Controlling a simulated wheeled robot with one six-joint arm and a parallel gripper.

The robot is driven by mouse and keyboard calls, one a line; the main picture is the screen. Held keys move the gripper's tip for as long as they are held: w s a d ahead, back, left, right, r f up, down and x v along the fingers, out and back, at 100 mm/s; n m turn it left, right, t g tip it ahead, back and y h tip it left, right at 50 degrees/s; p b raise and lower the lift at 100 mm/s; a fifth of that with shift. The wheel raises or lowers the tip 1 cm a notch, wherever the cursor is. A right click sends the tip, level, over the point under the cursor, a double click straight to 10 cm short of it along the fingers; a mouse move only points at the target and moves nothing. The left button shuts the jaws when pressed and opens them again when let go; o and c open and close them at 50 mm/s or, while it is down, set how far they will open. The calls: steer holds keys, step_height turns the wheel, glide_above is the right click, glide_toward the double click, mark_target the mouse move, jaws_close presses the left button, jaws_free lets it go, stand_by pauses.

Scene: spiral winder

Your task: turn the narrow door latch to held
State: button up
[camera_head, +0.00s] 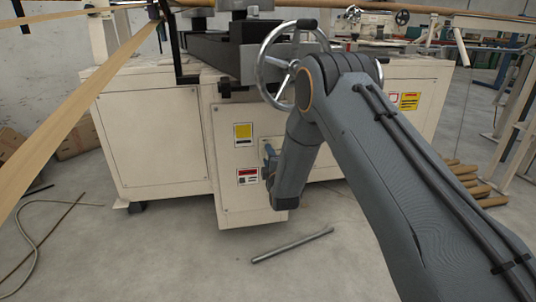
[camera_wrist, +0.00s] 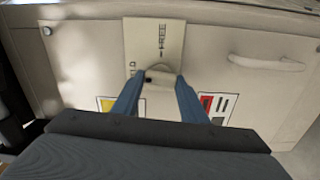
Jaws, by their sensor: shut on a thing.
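The narrow door (camera_head: 230,195) is a cream panel on the front of the machine's cabinet. Its latch (camera_wrist: 160,73) is a small pale knob on a beige plate (camera_wrist: 172,32) in the wrist view. The plate reads FREE above the knob, and a partly covered word ending in LD is to its left. My gripper (camera_wrist: 161,80) is shut on the latch, with a blue finger on each side of it. In the head view my gripper (camera_head: 269,153) meets the door near its right side, and the latch is hidden there. I cannot tell exactly where the latch points.
A yellow label (camera_head: 243,134) and a red-and-white label (camera_head: 247,177) are on the door. A pale bar handle (camera_wrist: 266,63) is at the right in the wrist view. A spoked handwheel (camera_head: 273,70) stands above, close to my arm. A metal rod (camera_head: 292,245) lies on the floor.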

steer(key=shift+n+p, duration=0.3)
steer(key=shift+n, duration=0.4)
steer(key=o, duration=1)
steer(key=shift+o, duration=0.2)
steer(key=shift+s, duration=0.1)
steer(key=p+v, duration=0.2)
steer(key=v, duration=0.5)
steer(key=shift+s, duration=0.35)
steer(key=shift+d, duration=0.1)
